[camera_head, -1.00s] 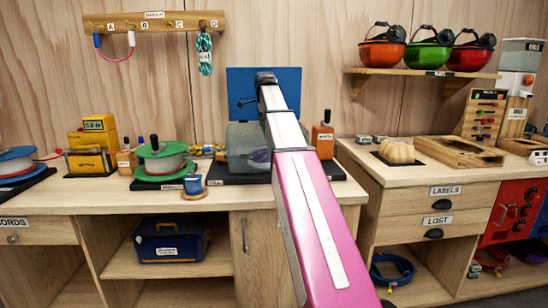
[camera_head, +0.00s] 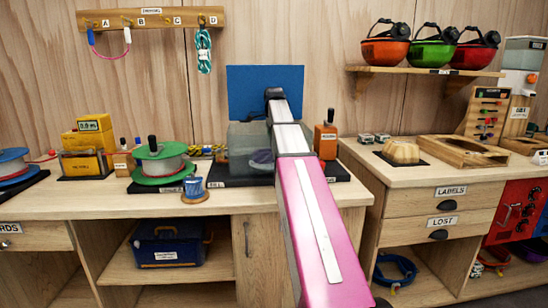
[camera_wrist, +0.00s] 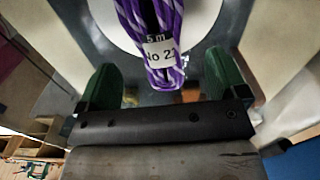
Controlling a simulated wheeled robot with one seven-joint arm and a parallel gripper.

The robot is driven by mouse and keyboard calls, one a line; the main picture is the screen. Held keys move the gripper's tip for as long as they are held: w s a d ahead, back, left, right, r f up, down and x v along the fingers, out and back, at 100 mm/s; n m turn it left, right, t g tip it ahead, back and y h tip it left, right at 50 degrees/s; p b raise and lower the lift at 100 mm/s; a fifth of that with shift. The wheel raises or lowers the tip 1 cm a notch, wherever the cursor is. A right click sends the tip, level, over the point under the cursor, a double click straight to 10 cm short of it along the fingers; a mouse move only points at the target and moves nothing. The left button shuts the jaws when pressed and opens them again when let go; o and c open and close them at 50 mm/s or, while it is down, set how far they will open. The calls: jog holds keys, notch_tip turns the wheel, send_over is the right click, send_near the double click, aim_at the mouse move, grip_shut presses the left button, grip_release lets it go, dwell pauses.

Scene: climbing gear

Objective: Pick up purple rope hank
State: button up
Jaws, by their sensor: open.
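The purple rope hank (camera_wrist: 160,40), purple and white with a white tag reading "5 m", fills the upper middle of the wrist view. My gripper (camera_wrist: 164,80) is open, with one green-padded finger on each side of the hank's lower end. A gap shows between the hank and both fingers. In the head view my arm reaches to a translucent grey tub (camera_head: 243,138) on a dark base, and my gripper is hidden there. A dull purple patch shows low in the tub, too unclear to name.
A blue panel (camera_head: 258,88) stands behind the tub. A teal rope (camera_head: 204,56) hangs from the peg rail (camera_head: 150,20).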

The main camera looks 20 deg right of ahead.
notch_tip(320, 180, down, 5)
jog(key=shift+s, duration=0.15)
jog(key=shift+c, duration=0.3)
jog(key=c, duration=1.1)
